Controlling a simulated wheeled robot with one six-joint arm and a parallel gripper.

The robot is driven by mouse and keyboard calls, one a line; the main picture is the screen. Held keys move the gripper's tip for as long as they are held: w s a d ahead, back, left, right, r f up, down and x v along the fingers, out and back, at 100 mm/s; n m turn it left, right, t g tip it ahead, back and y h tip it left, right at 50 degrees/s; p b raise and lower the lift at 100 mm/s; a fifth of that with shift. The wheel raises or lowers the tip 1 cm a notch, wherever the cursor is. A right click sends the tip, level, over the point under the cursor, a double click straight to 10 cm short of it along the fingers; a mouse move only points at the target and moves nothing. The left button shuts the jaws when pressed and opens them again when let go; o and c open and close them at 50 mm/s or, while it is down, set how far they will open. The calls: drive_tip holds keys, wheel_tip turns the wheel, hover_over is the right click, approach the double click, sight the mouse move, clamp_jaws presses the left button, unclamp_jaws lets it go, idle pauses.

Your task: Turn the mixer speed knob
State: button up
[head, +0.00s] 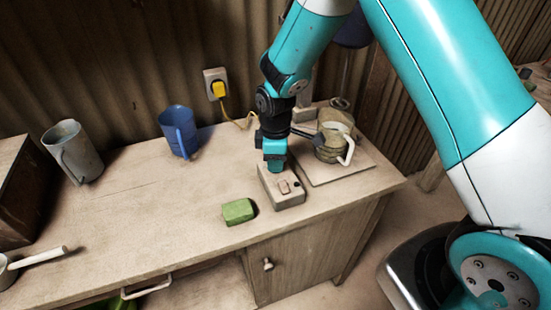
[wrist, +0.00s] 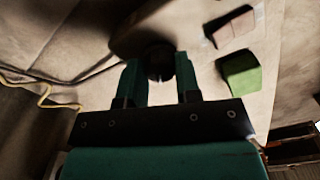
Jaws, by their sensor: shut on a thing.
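The mixer's beige control box (head: 284,200) sits on the bench just left of the mixer's base plate (head: 340,169). A pinkish switch (head: 284,187) shows on its top, and likely also in the wrist view (wrist: 234,26). My gripper (head: 275,166) points down at the rear of the box. In the wrist view its two teal fingers (wrist: 159,75) are shut on the dark round speed knob (wrist: 158,62), one on each side. The fingers and arm hide the knob in the head view. Its pointer or setting cannot be made out.
A green block (head: 238,211) lies left of the box. A blue mug (head: 180,131) and a grey jug (head: 75,152) stand farther left. The mixer bowl (head: 333,145) with a white handle is close on the right. A yellow plug (head: 218,90) and cord run behind.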

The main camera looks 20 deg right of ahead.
drive_tip(key=shift+m, duration=0.4)
drive_tip(key=m, duration=0.5)
drive_tip(key=shift+m, duration=0.3)
drive_tip(key=m, duration=0.5)
drive_tip(key=shift+m, duration=0.3)
drive_tip(key=o, duration=0.9)
wheel_tip(320, 180, up, 18)
drive_tip(key=shift+f+b, duration=0.25)
drive_tip(key=shift+b, duration=0.8)
